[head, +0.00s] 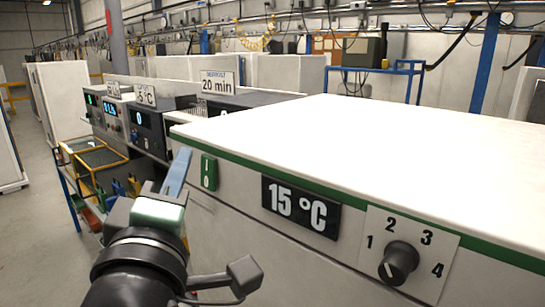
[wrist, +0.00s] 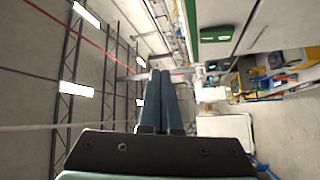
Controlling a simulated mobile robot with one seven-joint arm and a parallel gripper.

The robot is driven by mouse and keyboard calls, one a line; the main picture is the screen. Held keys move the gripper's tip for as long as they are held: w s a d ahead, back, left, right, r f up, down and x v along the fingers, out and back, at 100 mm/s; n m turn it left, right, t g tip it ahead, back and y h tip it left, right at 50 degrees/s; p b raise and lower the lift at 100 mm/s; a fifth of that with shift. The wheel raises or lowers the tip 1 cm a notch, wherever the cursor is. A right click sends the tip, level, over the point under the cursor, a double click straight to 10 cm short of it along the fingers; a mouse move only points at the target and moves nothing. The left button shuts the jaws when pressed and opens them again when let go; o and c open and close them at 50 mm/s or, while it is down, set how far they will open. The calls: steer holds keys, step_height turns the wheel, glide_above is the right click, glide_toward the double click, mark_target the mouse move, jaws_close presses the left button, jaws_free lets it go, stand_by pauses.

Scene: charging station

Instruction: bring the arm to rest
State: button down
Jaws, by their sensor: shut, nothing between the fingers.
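My gripper (head: 178,170) stands at the left front of a white cabinet in the head view, its fingers pointing up. In the wrist view the two blue-grey fingers of my gripper (wrist: 160,74) lie together, shut, with nothing between them. The fingers are close to the green switch plate (head: 209,173) on the cabinet's front in the picture; I cannot tell the exact gap. The switch plate also shows in the wrist view (wrist: 215,34).
The white cabinet (head: 400,140) has a "15 °C" display (head: 300,207) and a black knob (head: 398,263) on a plate marked 1 to 4. Dark control units (head: 148,128) and a yellow-framed cart (head: 95,160) stand behind left. The floor (head: 35,230) at left is clear.

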steer(key=s+d+r+m+t+h+b, duration=0.2)
steer(key=s+d+r+m+t, duration=0.5)
steer(key=m, duration=0.8)
steer(key=s+d+r, duration=0.3)
steer(key=d+r, duration=0.2)
steer(key=shift+s+d+r, duration=0.35)
steer(key=shift+d, duration=0.05)
